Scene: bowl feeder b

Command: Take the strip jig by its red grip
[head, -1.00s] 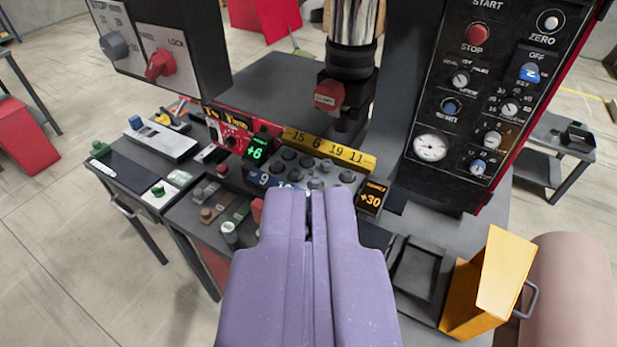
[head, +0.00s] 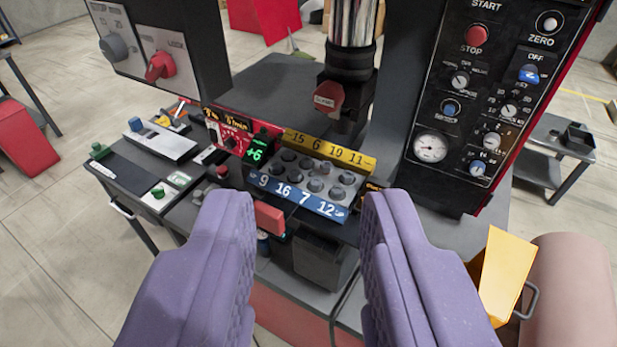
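A red block (head: 268,217), which looks like the red grip, sticks out at the front of the bench, just below the blue number strip. The jig (head: 305,180) seems to be the grey block with several round knobs between a yellow strip (head: 328,147) reading 15 6 19 11 and a blue strip (head: 297,194) reading 9 16 7 12. I cannot tell for certain how the red block joins it. My gripper (head: 310,208) is open and empty. Its two purple fingers stand wide apart, with the red block showing between them, nearer the left finger.
A black control panel (head: 490,90) rises at the right. A red-fronted box with a green +6 display (head: 262,150) stands left of the knobs. A spindle with a red tag (head: 328,96) hangs behind. A yellow bin (head: 503,272) is at the lower right.

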